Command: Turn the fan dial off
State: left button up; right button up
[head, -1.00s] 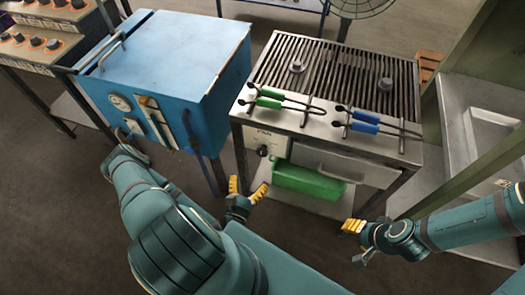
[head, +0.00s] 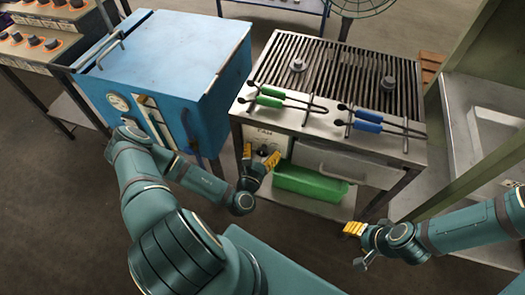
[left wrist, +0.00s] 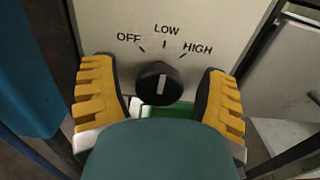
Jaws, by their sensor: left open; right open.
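The fan dial (left wrist: 159,83) is a black round knob with a white line, on a pale panel marked OFF, LOW and HIGH. In the left wrist view its white line points up, towards LOW. My left gripper (left wrist: 160,100) is open, with its yellow fingers on either side of the dial in that view; I cannot tell how far in front of it they are. In the head view my left gripper (head: 260,158) is at the fan panel (head: 262,138) and partly covers the dial. My right gripper (head: 352,230) is open and empty, low at the right.
The grill table (head: 330,75) carries green-handled tongs (head: 270,97) and blue-handled tongs (head: 366,120). A green bin (head: 310,184) sits beneath. The blue furnace (head: 180,50) stands to the left of the panel. A metal shelf (head: 455,135) is at the right.

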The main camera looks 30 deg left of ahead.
pick_arm(q)
jog(key=c, duration=1.2)
jog(key=shift+p, duration=0.3)
jog(key=n+p, duration=0.2)
jog(key=p, duration=0.1)
jog(key=shift+r+n, duration=0.25)
jog(key=shift+n, duration=0.15)
jog(key=shift+a+n+p, duration=0.1)
jog(key=shift+n+p, duration=0.8)
jog(key=shift+f+n+p, duration=0.1)
jog(key=shift+n+p, duration=0.55)
jog(key=shift+n, duration=0.45)
jog(key=shift+n+p, duration=0.4)
jog(key=shift+n, duration=0.6)
